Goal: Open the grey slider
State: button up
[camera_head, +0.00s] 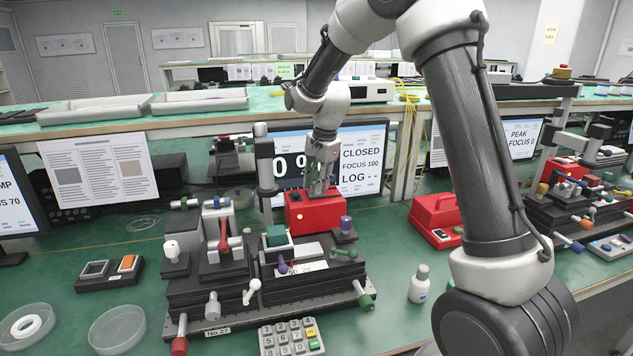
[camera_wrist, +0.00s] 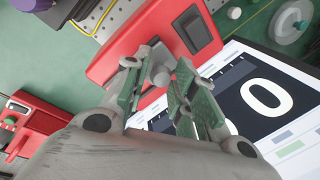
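A red box (camera_head: 315,212) stands at the back of the optical rig, and its red face (camera_wrist: 125,45) shows in the wrist view. A small grey knob (camera_wrist: 160,76), which looks like the grey slider, sticks out from that face. My gripper (camera_head: 319,190) is at the back top of the red box. In the wrist view my gripper's green-padded fingers (camera_wrist: 157,80) are apart, on either side of the knob. Whether they touch it is unclear. A dark rocker or slot (camera_wrist: 197,29) sits on the same face. In the head view the knob is hidden.
The monitor (camera_head: 360,160) close behind reads "CLOSED", "FOCUS 100", "LOG --". A post (camera_head: 266,165) stands left of the red box. Coloured knobs and levers crowd the rig (camera_head: 270,305). A red case (camera_head: 436,218) and a white bottle (camera_head: 419,285) stand to the right.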

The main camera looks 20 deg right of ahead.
aim_at(329, 192)
grip_shut()
jog(key=shift+d, duration=0.1)
jog(key=d, duration=0.4)
jog(key=shift+d, duration=0.1)
jog(key=o, duration=0.6)
grip_release()
jog(key=shift+c, duration=0.2)
notch_tip(329, 192, up, 12)
jog(key=s+d, duration=0.1)
jog(key=s, duration=0.1)
jog(key=shift+d, duration=0.15)
jog(key=shift+f, duration=0.1)
